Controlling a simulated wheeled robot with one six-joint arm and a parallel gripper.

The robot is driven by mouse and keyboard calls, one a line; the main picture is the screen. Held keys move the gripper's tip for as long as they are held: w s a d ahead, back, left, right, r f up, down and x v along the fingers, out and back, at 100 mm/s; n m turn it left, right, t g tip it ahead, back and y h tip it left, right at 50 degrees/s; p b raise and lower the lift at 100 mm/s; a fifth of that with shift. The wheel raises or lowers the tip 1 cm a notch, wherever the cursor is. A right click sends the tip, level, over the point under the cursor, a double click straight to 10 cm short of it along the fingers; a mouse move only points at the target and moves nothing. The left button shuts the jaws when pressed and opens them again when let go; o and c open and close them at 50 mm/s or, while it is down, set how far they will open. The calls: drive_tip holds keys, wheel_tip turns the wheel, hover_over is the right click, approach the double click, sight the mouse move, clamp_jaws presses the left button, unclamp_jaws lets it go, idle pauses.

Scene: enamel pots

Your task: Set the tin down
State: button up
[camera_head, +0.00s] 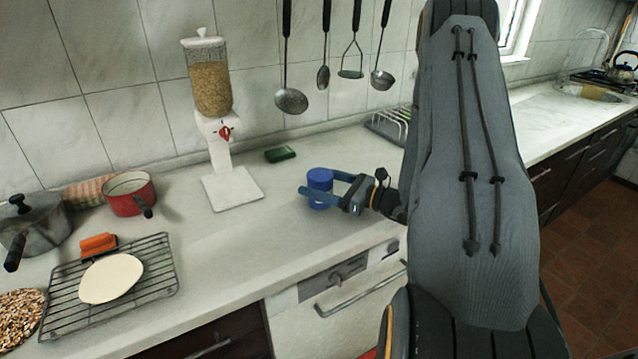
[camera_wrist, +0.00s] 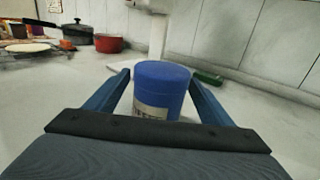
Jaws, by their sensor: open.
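The tin is a blue cylinder with a lid and stands upright on the white counter (camera_head: 290,240). I see the tin (camera_head: 320,180) in the head view, right of the dispenser. It also shows in the middle of the wrist view (camera_wrist: 161,80), with a pale label low on its side. My gripper (camera_head: 322,184) reaches in from the right, low over the counter. Its two blue fingers are open, one on each side of the tin. In the wrist view a gap shows between the tin and each finger. The tin's lower edge is partly hidden by my gripper.
A dispenser (camera_head: 210,90) stands behind and left of the tin. A green sponge (camera_head: 280,154) lies behind it, and a dish rack (camera_head: 388,127) stands at the back right. A red pan (camera_head: 128,195), a grey pot (camera_head: 36,226) and a wire rack (camera_head: 150,255) occupy the left.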

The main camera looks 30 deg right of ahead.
drive_tip(key=b+v, duration=0.2)
drive_tip(key=v, duration=1)
drive_tip(key=shift+r+b, duration=0.1)
drive_tip(key=shift+b, duration=0.3)
drive_tip(key=shift+s, duration=0.1)
